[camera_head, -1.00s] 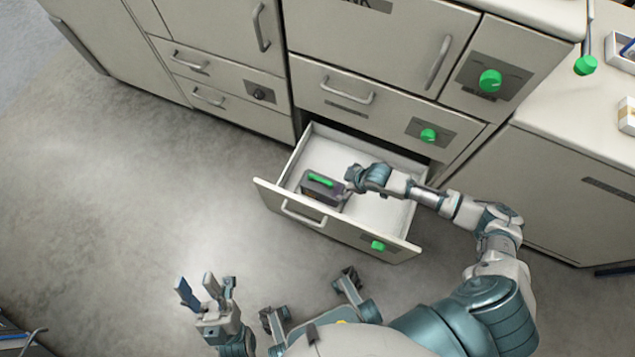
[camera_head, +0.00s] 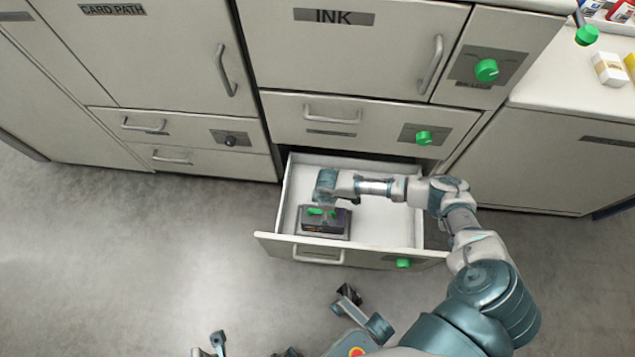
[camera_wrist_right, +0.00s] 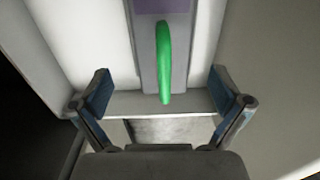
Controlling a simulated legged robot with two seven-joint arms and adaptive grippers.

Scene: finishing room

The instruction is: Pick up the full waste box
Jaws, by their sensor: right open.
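The waste box (camera_head: 325,227), dark grey with a green handle on top, sits in the left part of an open white drawer (camera_head: 385,232). My right gripper (camera_head: 322,207) is directly over the box and partly hides its handle. In the right wrist view, the open right gripper (camera_wrist_right: 160,74) has one finger on each side of the green handle (camera_wrist_right: 165,60), with clear gaps; it grips nothing. Whether the box is full cannot be seen. My left gripper (camera_head: 208,346) shows only its fingertips at the bottom edge, apart and empty, away from the drawer.
The drawer's front panel (camera_head: 345,254) bears a bar handle and a green knob. The closed ink cabinet (camera_head: 350,50) rises behind it. A counter (camera_head: 570,100) with small boxes stands at right. The grey floor at left is clear.

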